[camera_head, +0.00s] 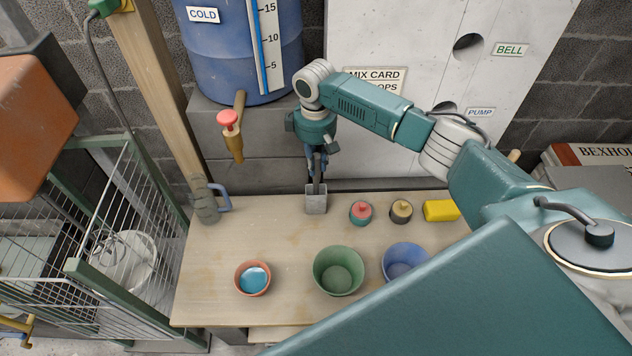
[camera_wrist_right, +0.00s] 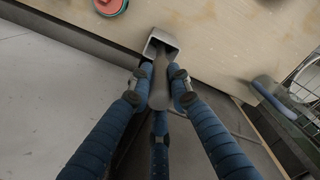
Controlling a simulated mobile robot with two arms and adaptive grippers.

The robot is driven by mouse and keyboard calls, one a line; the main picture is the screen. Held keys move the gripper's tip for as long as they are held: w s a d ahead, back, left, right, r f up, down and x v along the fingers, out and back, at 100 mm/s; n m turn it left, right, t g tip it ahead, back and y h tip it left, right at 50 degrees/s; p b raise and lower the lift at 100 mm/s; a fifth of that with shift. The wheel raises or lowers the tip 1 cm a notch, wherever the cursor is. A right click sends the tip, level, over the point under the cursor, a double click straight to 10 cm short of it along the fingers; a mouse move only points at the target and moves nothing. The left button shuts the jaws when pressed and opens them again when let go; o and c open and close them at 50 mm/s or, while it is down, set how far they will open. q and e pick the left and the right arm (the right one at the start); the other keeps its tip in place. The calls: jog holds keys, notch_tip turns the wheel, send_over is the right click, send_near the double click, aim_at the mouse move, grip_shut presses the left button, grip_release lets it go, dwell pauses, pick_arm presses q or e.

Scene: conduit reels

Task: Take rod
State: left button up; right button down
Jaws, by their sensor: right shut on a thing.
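The rod is a dark grey bar that shows between the blue fingers in the right wrist view (camera_wrist_right: 159,88). Its far end reaches into or over a small square grey holder (camera_head: 316,205), which also shows in the right wrist view (camera_wrist_right: 171,38). The holder stands at the back edge of the wooden bench. My right gripper (camera_head: 317,174) points down directly above the holder and is shut on the rod; its fingertips show near the holder in the wrist view (camera_wrist_right: 158,80). How deep the rod sits is hidden. My left gripper is not in view.
On the wooden bench (camera_head: 215,290) stand a red bowl (camera_head: 262,291), green bowl (camera_head: 336,283), blue bowl (camera_head: 390,253), red-topped pot (camera_head: 360,215), dark pot (camera_head: 400,215) and yellow block (camera_head: 440,210). A blue barrel (camera_head: 215,60) with a tap (camera_head: 232,140) stands behind, left.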

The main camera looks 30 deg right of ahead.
jog(key=shift+r, duration=0.1)
notch_tip(320, 180, up, 20)
jog(key=b, duration=0.1)
jog(key=shift+b, duration=0.3)
dwell(1.1)
